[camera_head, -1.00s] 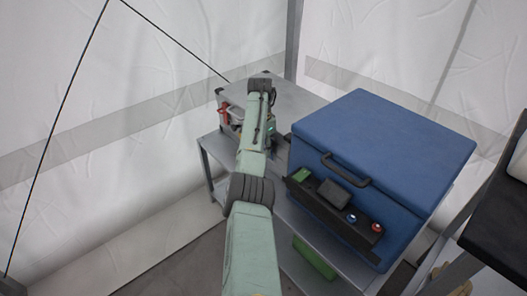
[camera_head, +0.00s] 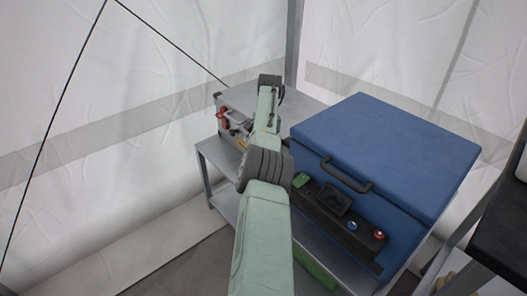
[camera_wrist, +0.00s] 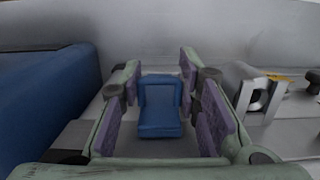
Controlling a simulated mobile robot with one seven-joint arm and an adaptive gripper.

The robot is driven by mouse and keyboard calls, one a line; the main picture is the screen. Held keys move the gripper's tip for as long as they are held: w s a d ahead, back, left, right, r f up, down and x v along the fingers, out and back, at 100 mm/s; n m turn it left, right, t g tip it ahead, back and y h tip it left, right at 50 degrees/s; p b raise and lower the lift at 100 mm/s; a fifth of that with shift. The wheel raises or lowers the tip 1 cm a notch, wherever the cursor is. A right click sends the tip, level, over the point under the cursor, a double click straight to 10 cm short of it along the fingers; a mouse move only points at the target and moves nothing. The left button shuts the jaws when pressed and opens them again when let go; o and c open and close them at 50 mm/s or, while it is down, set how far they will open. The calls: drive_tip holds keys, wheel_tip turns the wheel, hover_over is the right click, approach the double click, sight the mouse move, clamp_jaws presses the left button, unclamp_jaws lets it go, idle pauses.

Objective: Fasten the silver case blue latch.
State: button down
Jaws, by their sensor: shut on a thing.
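The silver case (camera_head: 300,103) stands at the back of the metal table, partly hidden behind my arm in the head view. The blue latch (camera_wrist: 160,108) is in the middle of the wrist view, against the case's pale metal side. My gripper (camera_wrist: 159,80) has its purple-padded fingers on both sides of the blue latch and is shut on it. Thin gaps seem to show beside the latch, so the exact contact is unclear. In the head view my arm hides the gripper and the blue latch.
A large blue box (camera_head: 395,150) stands close on the right, and at left in the wrist view (camera_wrist: 45,105). Its black front ledge (camera_head: 326,218) carries small items. A red part (camera_head: 223,119) is at the case's left front. A silver fitting (camera_wrist: 257,97) sits right of my gripper.

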drive_tip(key=shift+s+d+f, duration=0.1)
drive_tip(key=shift+d, duration=0.05)
drive_tip(key=c, duration=1.2)
unclamp_jaws()
drive_tip(key=shift+a, duration=0.2)
drive_tip(key=shift+p, duration=0.5)
